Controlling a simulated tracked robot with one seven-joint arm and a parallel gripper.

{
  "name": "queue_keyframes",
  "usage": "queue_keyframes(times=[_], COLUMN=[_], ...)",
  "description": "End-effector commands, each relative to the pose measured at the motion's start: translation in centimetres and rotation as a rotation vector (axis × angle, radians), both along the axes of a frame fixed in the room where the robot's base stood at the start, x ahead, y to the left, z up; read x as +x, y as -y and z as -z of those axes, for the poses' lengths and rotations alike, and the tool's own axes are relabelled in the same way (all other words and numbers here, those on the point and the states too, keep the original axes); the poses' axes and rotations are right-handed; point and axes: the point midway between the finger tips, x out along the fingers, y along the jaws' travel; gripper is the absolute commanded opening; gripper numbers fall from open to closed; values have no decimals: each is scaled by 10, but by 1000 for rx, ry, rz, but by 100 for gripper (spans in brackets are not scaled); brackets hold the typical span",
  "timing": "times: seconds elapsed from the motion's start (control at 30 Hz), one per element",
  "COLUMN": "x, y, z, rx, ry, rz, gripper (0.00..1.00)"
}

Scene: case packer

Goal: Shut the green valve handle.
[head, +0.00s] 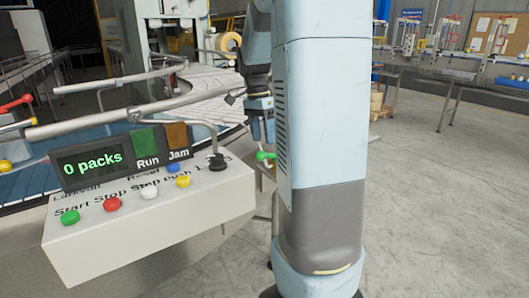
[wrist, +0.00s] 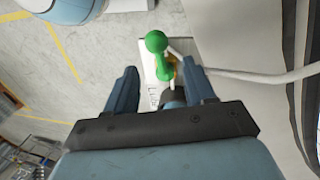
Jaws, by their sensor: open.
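The green valve handle (wrist: 158,58) shows in the wrist view just beyond my gripper (wrist: 163,78), roughly between the lines of its two fingers. It has a round knob at one end and a narrower stem, with a brass-coloured part beside it. My gripper is open and empty; I cannot tell whether the handle lies between the fingertips or past them. In the head view the green handle (head: 265,156) sticks out at the right of the control box, partly hidden by my arm. My gripper (head: 262,130) is just above it there.
The control box (head: 150,225) with several coloured buttons and a "0 packs" display (head: 92,161) stands left of the handle. Open floor (head: 440,200) lies to the right.

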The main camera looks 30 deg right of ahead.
Motion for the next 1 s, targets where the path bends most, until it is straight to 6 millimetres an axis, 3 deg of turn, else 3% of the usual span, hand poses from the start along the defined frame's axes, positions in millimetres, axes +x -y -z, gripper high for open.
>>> queue_keyframes(times=[0.33, 0.77, 1.0], x=[-9, -11, -11], y=[1, 2, 2], z=[47, 55, 55], rx=[0, 0, 0], ry=[-1, 1, 1], rz=[1, 1, 1], gripper=[54, 54, 33])
